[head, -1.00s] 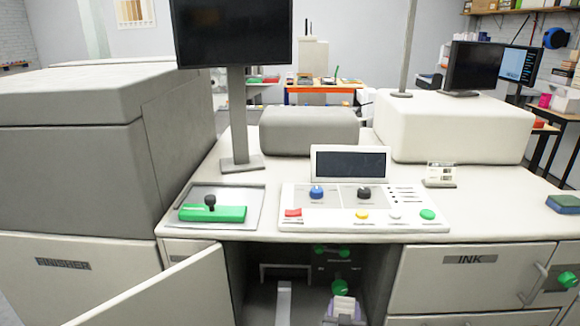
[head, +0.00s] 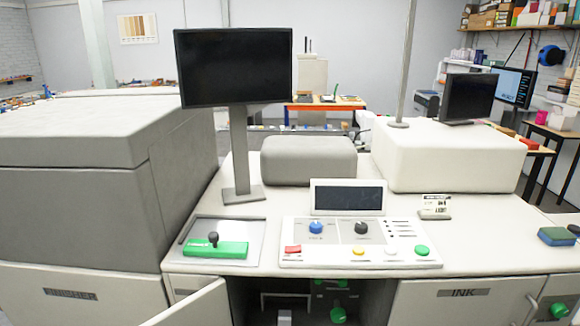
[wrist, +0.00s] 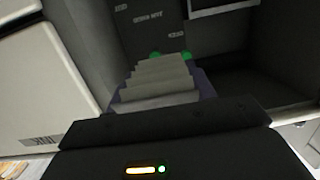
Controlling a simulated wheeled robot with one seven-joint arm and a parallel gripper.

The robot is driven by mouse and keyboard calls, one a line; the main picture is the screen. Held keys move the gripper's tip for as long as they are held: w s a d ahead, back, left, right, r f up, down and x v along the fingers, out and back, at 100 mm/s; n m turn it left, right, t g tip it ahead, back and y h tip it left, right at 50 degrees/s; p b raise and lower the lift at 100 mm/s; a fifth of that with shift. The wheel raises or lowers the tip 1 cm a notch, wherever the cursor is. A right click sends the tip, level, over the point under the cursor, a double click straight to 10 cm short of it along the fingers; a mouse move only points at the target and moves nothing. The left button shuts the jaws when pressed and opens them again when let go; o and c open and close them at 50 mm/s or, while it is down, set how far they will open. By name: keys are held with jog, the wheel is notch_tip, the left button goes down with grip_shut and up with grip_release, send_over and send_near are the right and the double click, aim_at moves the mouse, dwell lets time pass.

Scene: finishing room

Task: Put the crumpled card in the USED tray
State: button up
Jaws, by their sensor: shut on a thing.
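In the wrist view the crumpled card (wrist: 155,80) is a pale, pleated piece, folded in several ridges, just beyond my gripper (wrist: 165,120). My gripper shows as a dark body across the bottom, shut on the card; its fingertips are hard to make out. Dark bluish surfaces border the card on both sides. Behind it is a dark grey cabinet interior with green knobs. Neither card nor gripper shows in the head view. I can make out no tray marked USED in either view.
The open cabinet (head: 262,300) lies under the console, its door (head: 195,305) swung out at left. The INK drawer front (head: 440,310) is at right.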

jog(key=s+f, duration=0.4)
jog(key=f, duration=0.1)
jog(key=shift+w, duration=0.1)
dwell(0.7)
